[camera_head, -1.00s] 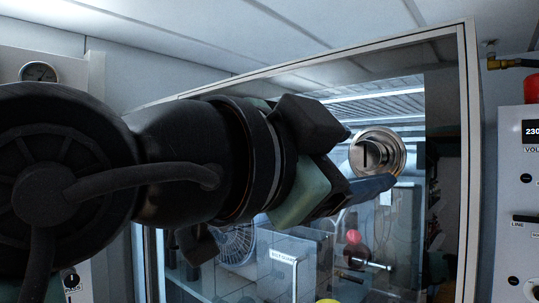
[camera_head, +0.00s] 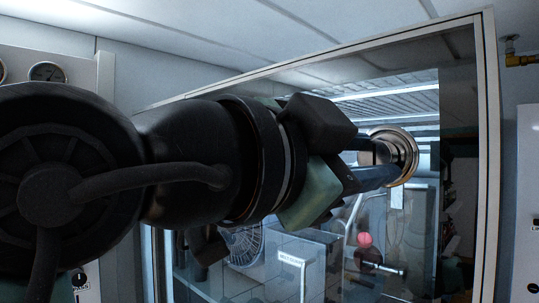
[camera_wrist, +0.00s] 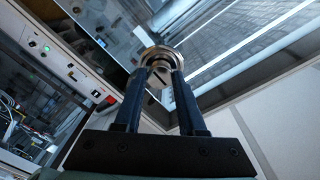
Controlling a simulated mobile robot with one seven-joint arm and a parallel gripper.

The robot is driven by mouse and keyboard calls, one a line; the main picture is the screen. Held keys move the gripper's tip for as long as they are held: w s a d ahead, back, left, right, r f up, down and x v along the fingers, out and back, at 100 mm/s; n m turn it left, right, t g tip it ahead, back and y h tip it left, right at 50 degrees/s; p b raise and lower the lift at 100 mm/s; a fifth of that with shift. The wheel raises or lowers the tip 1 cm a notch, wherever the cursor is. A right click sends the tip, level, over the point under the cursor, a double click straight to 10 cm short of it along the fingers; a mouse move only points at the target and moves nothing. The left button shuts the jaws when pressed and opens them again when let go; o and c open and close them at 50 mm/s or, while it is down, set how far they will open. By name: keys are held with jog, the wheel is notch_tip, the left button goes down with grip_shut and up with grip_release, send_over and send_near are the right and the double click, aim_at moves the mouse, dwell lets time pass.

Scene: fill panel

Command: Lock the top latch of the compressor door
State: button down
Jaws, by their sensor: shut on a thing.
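The top latch (camera_head: 408,156) is a round silver metal knob on the upper glass of the compressor door (camera_head: 488,150). In the wrist view the latch (camera_wrist: 160,54) sits between the tips of my two blue fingers, and its slot looks slanted there. My gripper (camera_head: 375,165) reaches it from the left in the head view and is shut on it. In the wrist view my gripper (camera_wrist: 160,78) has one finger on each side of the latch's centre piece. In the head view the fingers hide the left part and centre of the latch.
A gauge (camera_head: 48,72) is on the wall panel at the left. A white cabinet (camera_head: 528,200) stands to the right of the door, with a brass fitting (camera_head: 521,60) above it. A red knob (camera_head: 365,240) shows through or in the glass below.

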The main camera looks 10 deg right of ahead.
jog(key=shift+n, duration=0.4)
jog(key=n+b, duration=0.1)
jog(key=n, duration=0.3)
jog(key=shift+t, duration=0.3)
jog(key=n, duration=0.4)
jog(key=shift+n+b, duration=0.3)
jog(key=n, duration=0.4)
jog(key=shift+s+r+n+t, duration=0.1)
jog(key=shift+n+t, duration=0.3)
jog(key=n, duration=0.4)
jog(key=shift+n, duration=0.4)
jog(key=shift+c, duration=2.4)
grip_release()
jog(key=shift+d, duration=0.1)
